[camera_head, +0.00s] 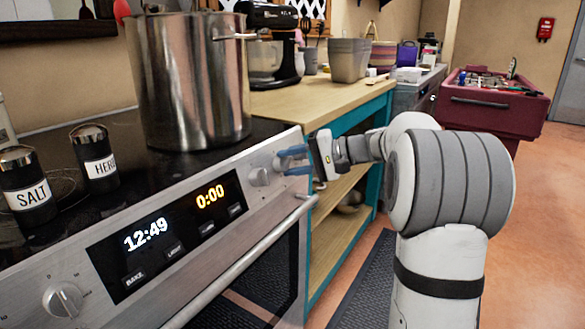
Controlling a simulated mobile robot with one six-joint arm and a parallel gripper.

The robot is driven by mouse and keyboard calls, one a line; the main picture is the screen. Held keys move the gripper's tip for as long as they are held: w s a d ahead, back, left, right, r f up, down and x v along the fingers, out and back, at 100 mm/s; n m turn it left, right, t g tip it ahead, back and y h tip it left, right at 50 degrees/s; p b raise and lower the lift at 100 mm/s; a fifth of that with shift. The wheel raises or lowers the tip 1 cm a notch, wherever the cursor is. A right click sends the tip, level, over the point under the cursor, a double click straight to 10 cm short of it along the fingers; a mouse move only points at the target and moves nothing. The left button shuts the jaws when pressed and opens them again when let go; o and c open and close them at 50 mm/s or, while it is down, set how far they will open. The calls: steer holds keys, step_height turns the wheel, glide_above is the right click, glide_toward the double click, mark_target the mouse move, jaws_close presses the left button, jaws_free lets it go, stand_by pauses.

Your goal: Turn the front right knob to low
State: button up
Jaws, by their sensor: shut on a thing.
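The stove's front panel (120,262) runs along the lower left, with a dark display showing 12:49 and 0:00. At its right end, my gripper (290,160) has its blue fingertips shut on the rightmost knob (280,162). The fingers hide most of that knob, so its pointer and setting cannot be read. A second silver knob (260,177) sits just left of the fingers and is free of them. Another knob (62,299) is on the left part of the panel. My arm reaches in from the right.
A large steel pot (190,85) stands on the black cooktop above the panel. The oven handle (245,258) juts out below the knobs. A wooden counter (300,98) adjoins the stove; open floor lies right.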

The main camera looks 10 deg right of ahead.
steer(key=shift+n+h, duration=0.3)
steer(key=shift+n, duration=0.4)
steer(key=shift+b, duration=0.3)
steer(key=o, duration=1)
steer(key=p+v, duration=0.2)
steer(key=v, duration=0.5)
steer(key=shift+s+d+r+p, duration=0.1)
steer(key=shift+d+r+p, duration=0.1)
steer(key=shift+d+p, duration=0.1)
